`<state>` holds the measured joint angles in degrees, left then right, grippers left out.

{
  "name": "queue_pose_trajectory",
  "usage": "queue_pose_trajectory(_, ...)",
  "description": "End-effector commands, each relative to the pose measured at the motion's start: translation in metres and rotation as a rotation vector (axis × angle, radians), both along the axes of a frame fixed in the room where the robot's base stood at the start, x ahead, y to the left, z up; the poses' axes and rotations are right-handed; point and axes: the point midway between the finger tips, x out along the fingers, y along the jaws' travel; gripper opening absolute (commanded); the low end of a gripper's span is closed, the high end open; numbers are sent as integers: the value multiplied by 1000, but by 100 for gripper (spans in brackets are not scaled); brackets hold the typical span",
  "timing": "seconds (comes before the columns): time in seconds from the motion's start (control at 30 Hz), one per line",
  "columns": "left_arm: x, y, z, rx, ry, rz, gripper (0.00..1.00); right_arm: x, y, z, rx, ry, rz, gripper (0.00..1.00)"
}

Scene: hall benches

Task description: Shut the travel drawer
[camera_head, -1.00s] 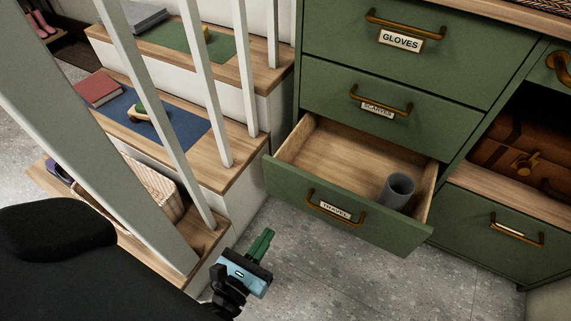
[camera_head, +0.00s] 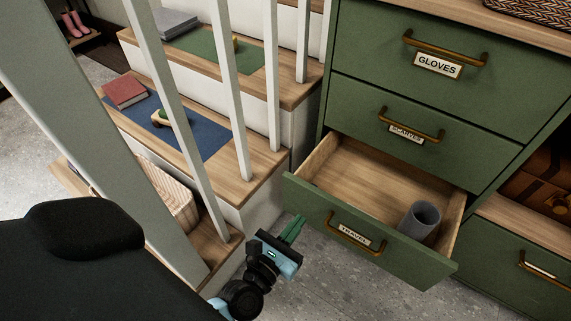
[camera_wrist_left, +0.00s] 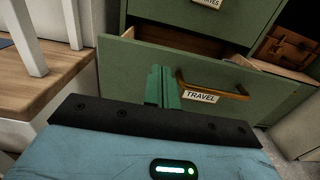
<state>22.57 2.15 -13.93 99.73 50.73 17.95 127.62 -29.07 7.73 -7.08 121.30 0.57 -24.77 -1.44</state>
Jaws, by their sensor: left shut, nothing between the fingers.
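The travel drawer (camera_head: 311,208) is the low green drawer labelled TRAVEL, pulled well out, with a bare wooden inside. The drawer has a brass handle (camera_head: 349,237). My left gripper (camera_head: 294,228) is shut and empty, just in front of the left part of the drawer front. In the left wrist view the shut green fingers (camera_wrist_left: 162,87) point at the drawer front (camera_wrist_left: 122,72), left of its handle (camera_wrist_left: 212,89). I cannot tell whether they touch it. My right gripper is not in view.
The closed scarves drawer (camera_head: 385,105) and gloves drawer (camera_head: 470,50) are above. Wooden stairs (camera_head: 240,185) with white balusters (camera_head: 231,100) stand close on the left, holding books, mats and a basket (camera_head: 172,195). Speckled floor (camera_head: 345,285) is clear below the drawer.

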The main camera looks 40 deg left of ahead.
Motion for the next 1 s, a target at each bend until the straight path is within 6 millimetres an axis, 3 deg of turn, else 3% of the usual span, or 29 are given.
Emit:
queue_pose_trajectory(0.2,40,0,0,-3,-1,1,0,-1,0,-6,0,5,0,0)
queue_pose_trajectory(0.4,62,0,0,-3,0,1,0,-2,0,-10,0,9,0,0)
queue_pose_trajectory(1.0,68,0,0,-1,0,0,0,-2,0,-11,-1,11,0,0)
